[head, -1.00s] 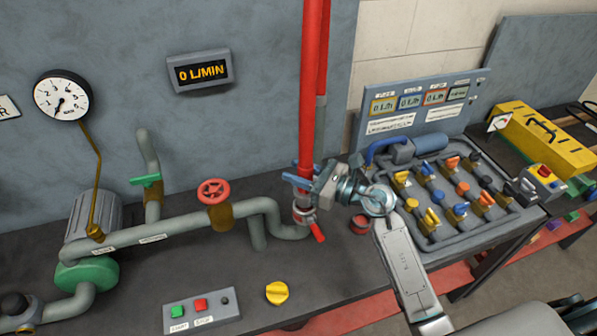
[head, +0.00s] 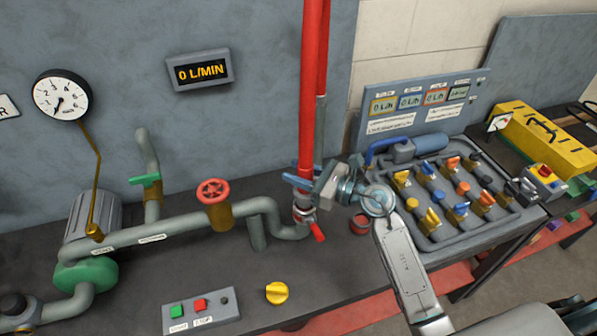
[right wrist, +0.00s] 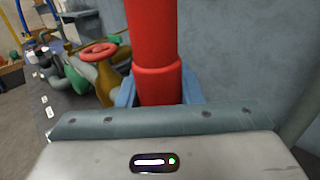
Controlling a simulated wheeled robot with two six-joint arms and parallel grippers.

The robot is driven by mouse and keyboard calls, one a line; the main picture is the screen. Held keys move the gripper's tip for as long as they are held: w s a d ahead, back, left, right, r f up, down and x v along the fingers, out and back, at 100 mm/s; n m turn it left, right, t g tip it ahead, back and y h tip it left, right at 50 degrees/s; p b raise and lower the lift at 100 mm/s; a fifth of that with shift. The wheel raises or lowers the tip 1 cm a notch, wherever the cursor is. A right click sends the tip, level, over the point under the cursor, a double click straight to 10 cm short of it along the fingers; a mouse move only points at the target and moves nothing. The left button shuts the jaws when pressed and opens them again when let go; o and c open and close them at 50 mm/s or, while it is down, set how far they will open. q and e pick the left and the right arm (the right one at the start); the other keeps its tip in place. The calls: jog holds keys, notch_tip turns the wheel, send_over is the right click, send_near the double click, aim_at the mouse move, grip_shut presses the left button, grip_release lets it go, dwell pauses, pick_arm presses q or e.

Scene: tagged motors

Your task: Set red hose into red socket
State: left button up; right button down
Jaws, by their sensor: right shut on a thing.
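The red hose (head: 309,85) hangs down from the top of the head view, upright. My right gripper (head: 303,178) is shut on its lower part, with blue fingers on both sides. The right wrist view also shows the red hose (right wrist: 157,85) between the blue fingers. Directly below the gripper is a metal coupling (head: 304,215) with a red lever (head: 318,232), at the end of the grey pipe. The hose's lower end is at this coupling; whether it is fully seated I cannot tell. A small red ring-shaped piece (head: 360,224) is on the bench to the right. My left gripper is not in view.
A grey pipe (head: 180,230) with a red handwheel (head: 213,191) runs left of the hose. A valve panel (head: 450,190) with several coloured levers is on the right. A button box (head: 201,311) and yellow knob (head: 277,293) are at the front. The display reads 0 L/MIN.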

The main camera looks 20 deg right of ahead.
jog(key=shift+f+b, duration=2)
jog(key=shift+f, duration=0.3)
jog(key=c, duration=0.9)
grip_release()
jog(key=shift+s+d+f+b, duration=0.15)
jog(key=shift+s+d+b, duration=0.2)
jog(key=shift+s+d, duration=0.1)
jog(key=shift+b+v, duration=2.1)
jog(key=shift+v, duration=2.7)
jog(key=shift+r, duration=0.25)
